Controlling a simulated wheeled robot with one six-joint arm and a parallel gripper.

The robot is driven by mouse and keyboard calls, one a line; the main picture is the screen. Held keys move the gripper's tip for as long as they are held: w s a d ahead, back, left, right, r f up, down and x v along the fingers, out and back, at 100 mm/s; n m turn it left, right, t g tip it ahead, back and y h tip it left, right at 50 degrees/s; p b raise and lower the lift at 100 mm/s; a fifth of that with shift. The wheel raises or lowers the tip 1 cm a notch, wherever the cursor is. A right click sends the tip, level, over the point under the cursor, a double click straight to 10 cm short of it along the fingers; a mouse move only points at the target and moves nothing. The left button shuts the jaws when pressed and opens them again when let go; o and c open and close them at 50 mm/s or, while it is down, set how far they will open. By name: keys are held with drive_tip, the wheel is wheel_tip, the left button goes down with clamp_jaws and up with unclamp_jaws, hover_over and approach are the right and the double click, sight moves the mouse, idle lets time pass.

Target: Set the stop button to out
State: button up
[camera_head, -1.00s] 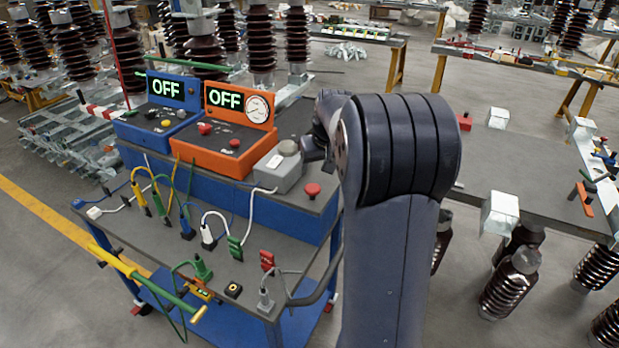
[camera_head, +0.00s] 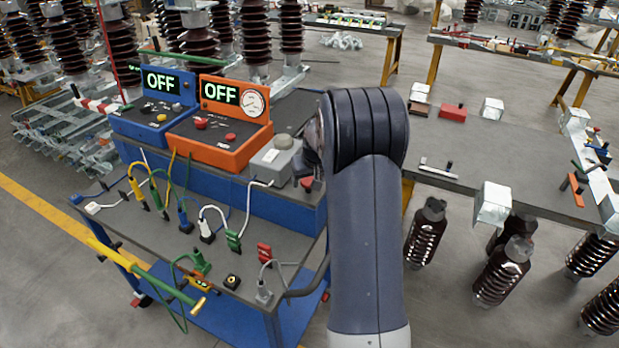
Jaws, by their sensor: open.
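A red mushroom-shaped button (camera_head: 307,183) stands on the right end of the blue cart's upper shelf, just left of my arm and partly covered. The orange control box (camera_head: 216,148) carries two more red knobs, one at its left (camera_head: 200,123) and one at its front (camera_head: 230,138). Which of these is the stop button, and whether it is in or out, I cannot tell from here. My arm rises in front of the shelf's right end. My gripper is hidden behind it.
A blue box (camera_head: 152,120) stands left of the orange one; both displays read OFF. A grey box (camera_head: 274,160) sits beside the red button. Cables and plugs cover the lower shelf (camera_head: 140,232). A grey table (camera_head: 480,140) with metal blocks stands right.

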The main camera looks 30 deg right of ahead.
drive_tip(key=shift+c, duration=0.4)
drive_tip(key=c, duration=1.3)
drive_tip(key=shift+w+r, duration=0.1)
drive_tip(key=shift+r, duration=0.85)
drive_tip(key=shift+c, duration=0.2)
drive_tip(key=o, duration=1.4)
drive_tip(key=b+v, duration=0.1)
drive_tip(key=v, duration=1)
drive_tip(key=shift+f+b, duration=0.1)
drive_tip(key=shift+b, duration=0.3)
